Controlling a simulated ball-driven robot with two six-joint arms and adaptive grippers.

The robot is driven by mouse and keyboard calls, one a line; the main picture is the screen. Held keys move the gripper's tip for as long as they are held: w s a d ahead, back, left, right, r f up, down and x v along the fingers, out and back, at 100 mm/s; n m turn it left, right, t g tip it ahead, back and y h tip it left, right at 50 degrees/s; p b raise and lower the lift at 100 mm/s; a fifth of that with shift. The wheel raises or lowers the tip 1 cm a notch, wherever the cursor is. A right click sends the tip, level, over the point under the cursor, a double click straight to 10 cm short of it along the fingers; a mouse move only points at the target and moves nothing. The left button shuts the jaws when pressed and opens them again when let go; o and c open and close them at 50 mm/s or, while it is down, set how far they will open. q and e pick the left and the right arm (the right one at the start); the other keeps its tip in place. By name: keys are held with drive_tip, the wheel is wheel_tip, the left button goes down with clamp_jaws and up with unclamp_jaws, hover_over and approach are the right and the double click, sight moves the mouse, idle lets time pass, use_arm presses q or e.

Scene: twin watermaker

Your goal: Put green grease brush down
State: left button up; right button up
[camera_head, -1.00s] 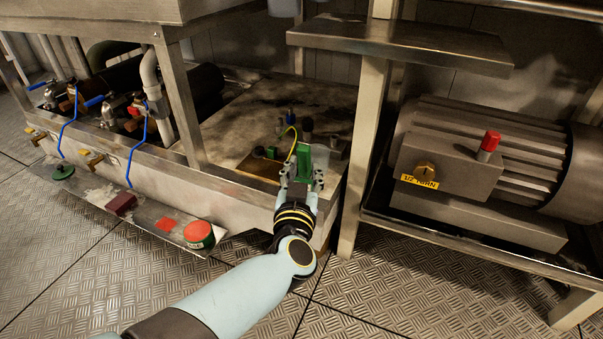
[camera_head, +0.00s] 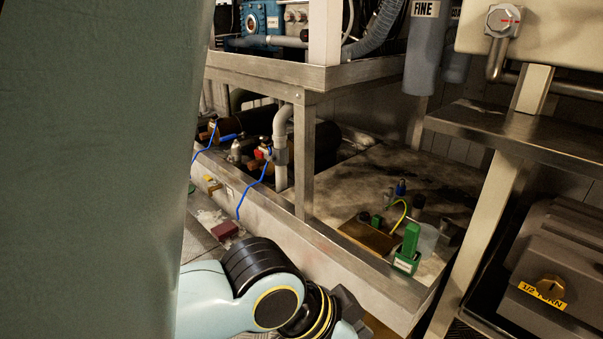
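The green grease brush (camera_head: 411,240) stands upright near the front edge of the steel platform (camera_head: 378,285). It seems to sit in or on a small green base with a white label (camera_head: 404,265); where one ends and the other begins is hard to tell. My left arm comes in at the bottom, and its gripper (camera_head: 352,308) is below and to the left of the brush, apart from it. The gripper's fingers are mostly hidden behind its wrist, so their opening is unclear. My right gripper is not in view.
A clear cup (camera_head: 427,240) stands right behind the brush. A brown board (camera_head: 368,236) with small items and a yellow-green cable (camera_head: 398,215) lies to its left. A steel post (camera_head: 305,165) and a shelf (camera_head: 530,135) flank the platform. A large surface blocks the left side.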

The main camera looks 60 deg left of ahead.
use_arm(q)
drive_tip(key=s+a+r+g+y, duration=0.2)
drive_tip(key=s+a+g, duration=0.1)
drive_tip(key=s, duration=0.5)
drive_tip(key=shift+a+n+g, duration=0.3)
drive_tip(key=shift+n, duration=0.1)
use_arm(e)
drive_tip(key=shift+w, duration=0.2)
